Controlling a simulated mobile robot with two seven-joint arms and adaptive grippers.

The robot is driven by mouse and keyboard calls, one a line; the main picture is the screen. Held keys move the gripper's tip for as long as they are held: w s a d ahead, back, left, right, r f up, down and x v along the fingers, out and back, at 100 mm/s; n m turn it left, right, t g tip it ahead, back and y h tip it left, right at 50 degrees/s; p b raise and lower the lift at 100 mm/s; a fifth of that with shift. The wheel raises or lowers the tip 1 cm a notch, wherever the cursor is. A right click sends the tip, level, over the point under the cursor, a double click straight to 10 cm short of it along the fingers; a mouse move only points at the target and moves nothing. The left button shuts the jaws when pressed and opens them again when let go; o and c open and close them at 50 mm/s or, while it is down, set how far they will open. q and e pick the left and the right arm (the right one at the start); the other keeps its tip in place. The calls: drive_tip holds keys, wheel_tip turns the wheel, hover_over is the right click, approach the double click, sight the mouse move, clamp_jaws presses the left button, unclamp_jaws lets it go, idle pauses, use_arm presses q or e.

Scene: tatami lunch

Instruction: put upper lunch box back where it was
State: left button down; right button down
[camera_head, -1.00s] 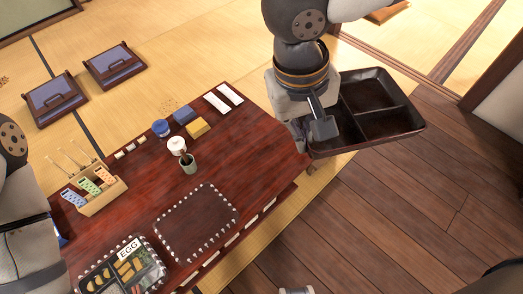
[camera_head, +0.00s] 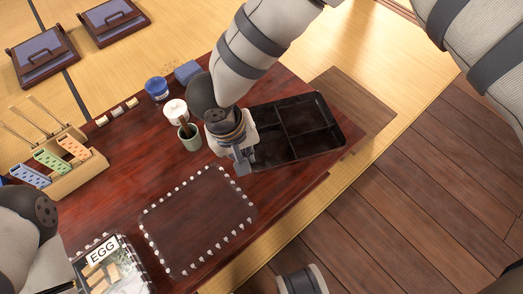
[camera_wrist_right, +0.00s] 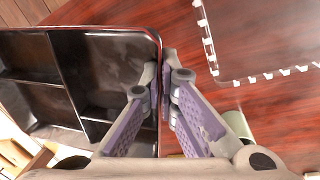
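The upper lunch box (camera_head: 325,110) is a black tray with divided compartments, over the right end of the red-brown table (camera_head: 110,175). My right gripper (camera_head: 243,163) is shut on its left wall. In the right wrist view the fingers (camera_wrist_right: 160,90) pinch the wall of the box (camera_wrist_right: 100,45) from both sides. How high the box is above the table is hard to tell. A white dotted rectangle (camera_head: 150,235) marks an empty area on the table, left of and nearer than the box. My left arm shows at the left edge, but its gripper is out of view.
A filled box with an EGG label (camera_head: 102,250) lies at the near left. A green cup (camera_head: 190,140), a white-topped jar (camera_head: 174,110) and a blue jar (camera_head: 157,88) stand just left of my right gripper. A wooden rack (camera_head: 75,180) stands at the left.

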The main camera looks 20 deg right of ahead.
drive_tip(key=d+f, duration=0.1)
drive_tip(key=f, duration=0.1)
drive_tip(key=w+d+f+b, duration=0.1)
drive_tip(key=shift+w+d+f, duration=0.1)
drive_tip(key=shift+w+f, duration=0.1)
drive_tip(key=shift+f, duration=0.15)
drive_tip(key=f, duration=0.1)
drive_tip(key=f+b, duration=0.1)
drive_tip(key=f, duration=0.1)
drive_tip(key=w+d+f, duration=0.1)
drive_tip(key=shift+f, duration=0.4)
drive_tip(key=shift+r, duration=0.15)
drive_tip(key=c, duration=2.3)
unclamp_jaws()
drive_tip(key=shift+s+f, duration=0.1)
drive_tip(key=shift+f, duration=0.15)
drive_tip(key=shift+o, duration=1.1)
drive_tip(key=shift+r, duration=0.15)
drive_tip(key=r+p, duration=0.1)
drive_tip(key=r, duration=0.3)
drive_tip(key=a+r+p, duration=0.1)
drive_tip(key=r, duration=0.3)
drive_tip(key=a+r+p, duration=0.1)
drive_tip(key=r, duration=0.3)
